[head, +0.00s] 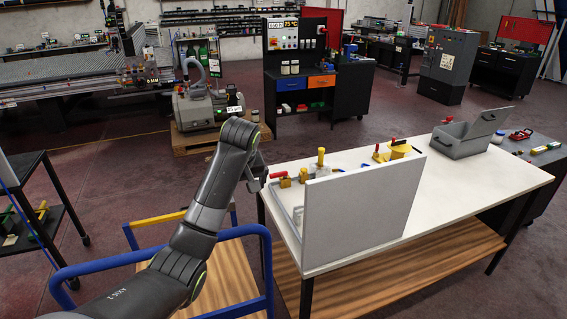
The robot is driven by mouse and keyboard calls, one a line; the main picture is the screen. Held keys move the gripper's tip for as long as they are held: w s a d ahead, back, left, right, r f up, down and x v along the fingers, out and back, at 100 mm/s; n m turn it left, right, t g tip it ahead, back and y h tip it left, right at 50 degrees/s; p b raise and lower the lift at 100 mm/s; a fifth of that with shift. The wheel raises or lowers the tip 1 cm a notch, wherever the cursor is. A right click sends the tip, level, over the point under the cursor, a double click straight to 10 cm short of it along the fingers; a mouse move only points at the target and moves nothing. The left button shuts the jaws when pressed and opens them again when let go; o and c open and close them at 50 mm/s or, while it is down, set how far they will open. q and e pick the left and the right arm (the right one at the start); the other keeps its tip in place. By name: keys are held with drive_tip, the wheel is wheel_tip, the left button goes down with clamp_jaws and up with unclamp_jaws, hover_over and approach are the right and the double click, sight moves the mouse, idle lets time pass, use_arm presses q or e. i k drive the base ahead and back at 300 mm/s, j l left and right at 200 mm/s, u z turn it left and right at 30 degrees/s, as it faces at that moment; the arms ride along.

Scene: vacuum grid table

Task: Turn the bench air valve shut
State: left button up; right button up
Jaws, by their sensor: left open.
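The white workbench (440,185) carries a brass fitting with a red lever (280,178) at its left end. A second small brass fitting (303,175) is just right of it, and a yellow-topped upright piece (320,158) is beyond. Another red-levered brass piece (379,153) is farther right, beside a yellow round part (400,150). I cannot tell for sure which is the air valve. My left gripper (258,178) is open, hanging just left of the first red lever and apart from it, partly hidden by my wrist. My right gripper is out of view.
A grey upright panel (357,208) on the bench's front edge hides part of the top. A grey open box (465,138) is at the right end. A blue-railed cart (155,255) stands left of the bench, near my arm. The bench's right front is clear.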

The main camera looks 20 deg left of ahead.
sight(284, 172)
drive_tip(key=i, duration=1.4)
